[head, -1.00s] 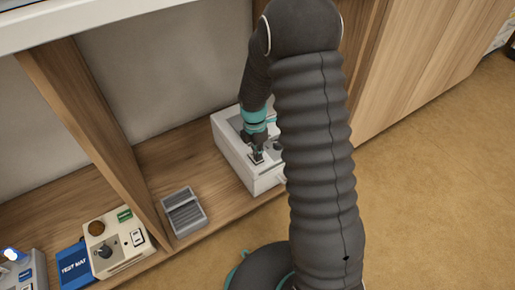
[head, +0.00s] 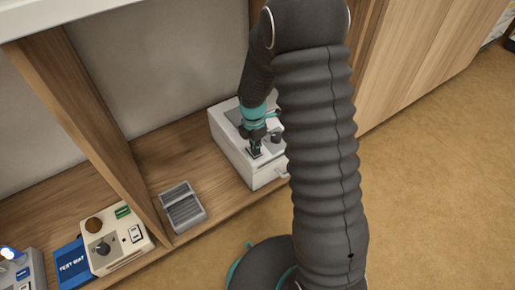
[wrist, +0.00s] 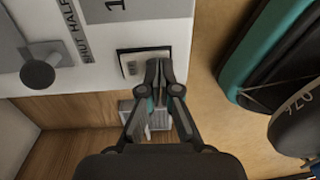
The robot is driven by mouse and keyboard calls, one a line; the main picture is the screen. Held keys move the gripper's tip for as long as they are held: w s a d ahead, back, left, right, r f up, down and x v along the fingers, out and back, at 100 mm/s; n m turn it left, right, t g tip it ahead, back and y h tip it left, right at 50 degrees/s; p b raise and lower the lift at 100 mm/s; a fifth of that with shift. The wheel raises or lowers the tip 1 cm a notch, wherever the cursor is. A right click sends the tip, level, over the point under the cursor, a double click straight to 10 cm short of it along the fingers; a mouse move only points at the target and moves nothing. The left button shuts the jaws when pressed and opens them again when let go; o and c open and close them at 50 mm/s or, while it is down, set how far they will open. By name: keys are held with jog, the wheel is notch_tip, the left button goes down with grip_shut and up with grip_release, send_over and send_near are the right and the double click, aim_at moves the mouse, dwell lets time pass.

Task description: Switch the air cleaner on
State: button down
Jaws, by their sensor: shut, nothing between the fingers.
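A white box-shaped device (head: 229,148), which I take for the air cleaner, stands on the wooden shelf, partly hidden by my arm. In the wrist view its white top (wrist: 100,70) bears a dark-framed rocker switch (wrist: 132,65) and a round dark knob (wrist: 38,74) beside a printed scale reading "SHUT HALF". My gripper (wrist: 160,66) is shut and empty, its fingertips over the right part of the switch frame. I cannot tell if they touch it. In the head view my gripper (head: 255,148) points down at the device's top. The fingers hide part of the switch.
A grey ridged object (head: 183,207) lies on the shelf left of the device. Beyond an upright wooden divider (head: 92,125) are a cream control box (head: 117,240) and a blue test mat (head: 73,267). The floor (head: 430,190) at right is clear.

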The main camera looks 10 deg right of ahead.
jog(key=shift+w+a+r, duration=0.2)
jog(key=shift+w+r, duration=0.05)
jog(key=shift+w, duration=0.25)
notch_tip(320, 180, up, 14)
jog(key=s+p, duration=0.1)
jog(key=p, duration=0.3)
jog(key=shift+s+d, duration=0.3)
jog(key=shift+d, duration=0.05)
dwell(0.4)
jog(key=s+d+r+m+t+p, duration=0.2)
jog(key=s+r+m+t, duration=0.4)
jog(key=s+r+m, duration=1.5)
jog(key=shift+s+d+m+p, duration=0.25)
jog(key=shift+s+m+p, duration=0.3)
jog(key=shift+s, duration=0.4)
